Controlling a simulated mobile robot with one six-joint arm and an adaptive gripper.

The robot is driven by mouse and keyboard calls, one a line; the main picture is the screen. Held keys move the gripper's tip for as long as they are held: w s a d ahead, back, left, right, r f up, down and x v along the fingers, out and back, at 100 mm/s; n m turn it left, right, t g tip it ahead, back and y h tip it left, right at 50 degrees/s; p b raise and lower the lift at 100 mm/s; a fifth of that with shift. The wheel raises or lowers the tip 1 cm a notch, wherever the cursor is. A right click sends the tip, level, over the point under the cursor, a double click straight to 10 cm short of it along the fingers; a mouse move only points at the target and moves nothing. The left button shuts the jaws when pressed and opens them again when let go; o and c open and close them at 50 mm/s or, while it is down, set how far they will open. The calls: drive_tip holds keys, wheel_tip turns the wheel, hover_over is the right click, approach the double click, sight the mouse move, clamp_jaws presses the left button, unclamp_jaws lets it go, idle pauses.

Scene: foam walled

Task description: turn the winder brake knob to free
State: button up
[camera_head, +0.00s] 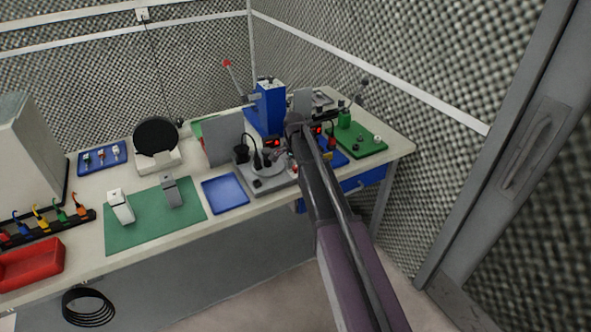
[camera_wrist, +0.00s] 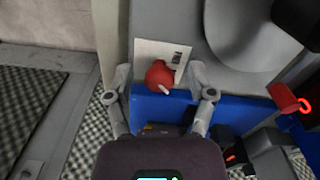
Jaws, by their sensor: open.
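The winder brake knob (camera_wrist: 160,75) is red with a short white pointer, which points down and to the right in the wrist view. It stands by a pale label plate (camera_wrist: 150,52) with dark print, partly behind the knob, on a grey body (camera_wrist: 225,70). My gripper (camera_wrist: 158,74) is open, with one finger on each side of the knob. Gaps show between the fingers and the knob, and it looks empty. In the head view my arm covers this area, and I cannot make out the knob there.
A red part (camera_wrist: 285,97) is right of the knob, with a blue surface (camera_wrist: 165,112) below it. On the bench are a blue tray (camera_head: 225,193), a green mat (camera_head: 150,226) and a blue press (camera_head: 270,105). A foam wall stands close on the right.

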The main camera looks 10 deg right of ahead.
clamp_jaws()
drive_tip(key=shift+d, duration=0.1)
